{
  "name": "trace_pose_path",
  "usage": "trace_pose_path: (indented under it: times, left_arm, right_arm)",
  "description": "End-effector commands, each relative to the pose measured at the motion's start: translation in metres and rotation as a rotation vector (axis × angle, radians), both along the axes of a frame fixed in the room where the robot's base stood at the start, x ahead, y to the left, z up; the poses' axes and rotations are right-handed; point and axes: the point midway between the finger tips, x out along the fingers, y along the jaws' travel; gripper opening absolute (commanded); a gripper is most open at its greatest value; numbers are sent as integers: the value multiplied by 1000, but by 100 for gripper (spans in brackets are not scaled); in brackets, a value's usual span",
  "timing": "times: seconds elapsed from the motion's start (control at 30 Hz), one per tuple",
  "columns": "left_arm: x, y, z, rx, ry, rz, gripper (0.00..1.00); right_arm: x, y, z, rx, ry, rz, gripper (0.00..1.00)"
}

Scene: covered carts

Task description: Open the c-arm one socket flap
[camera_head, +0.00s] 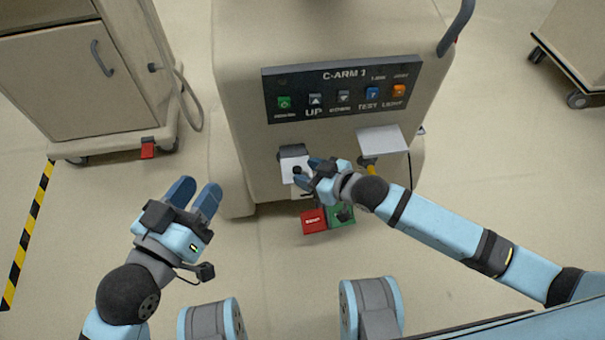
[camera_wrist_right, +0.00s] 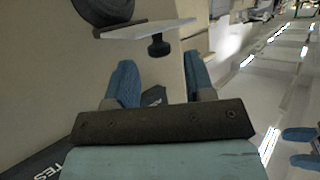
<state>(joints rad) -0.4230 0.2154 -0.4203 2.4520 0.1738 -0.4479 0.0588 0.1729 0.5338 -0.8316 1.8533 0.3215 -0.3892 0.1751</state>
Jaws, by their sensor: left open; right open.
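The cart labelled C-ARM 1 (camera_head: 235,70) stands in the middle of the head view. Low on its front, at left, is a pale socket flap (camera_head: 289,163) with a dark hinge above and a small black knob (camera_head: 297,170). My right gripper (camera_head: 308,172) is open, at the right of the flap. In the right wrist view the flap (camera_wrist_right: 135,32) shows nearly edge-on, its knob (camera_wrist_right: 159,46) just beyond and between the open, empty fingers (camera_wrist_right: 157,78). The socket is not visible. My left gripper (camera_head: 199,190) is open and empty, over the floor.
A button panel (camera_head: 340,90) is above the flap. A second pale plate (camera_head: 382,140) sticks out to its right, with something yellow below. Red (camera_head: 313,221) and green (camera_head: 342,214) pedals lie below. Another cart (camera_head: 60,80) stands at left; floor between is clear.

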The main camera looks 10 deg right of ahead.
Motion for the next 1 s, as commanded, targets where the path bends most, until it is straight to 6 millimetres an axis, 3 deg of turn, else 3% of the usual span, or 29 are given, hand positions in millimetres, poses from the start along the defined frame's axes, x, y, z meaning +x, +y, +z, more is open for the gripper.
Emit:
trace_pose_path:
  times: [0.13,0.5,0.73,1.0]
  left_arm:
    - [0,-1,-11,14,25,-10,43]
    - [0,-1,-13,20,37,-14,43]
    - [-1,-1,-13,20,37,-14,43]
    - [0,-1,-4,15,23,-10,43]
  right_arm:
    - [10,10,-7,1,-1,0,49]
    - [14,14,-8,-1,1,0,49]
    - [14,14,-8,-1,1,0,0]
    - [14,13,-4,-1,13,0,0]
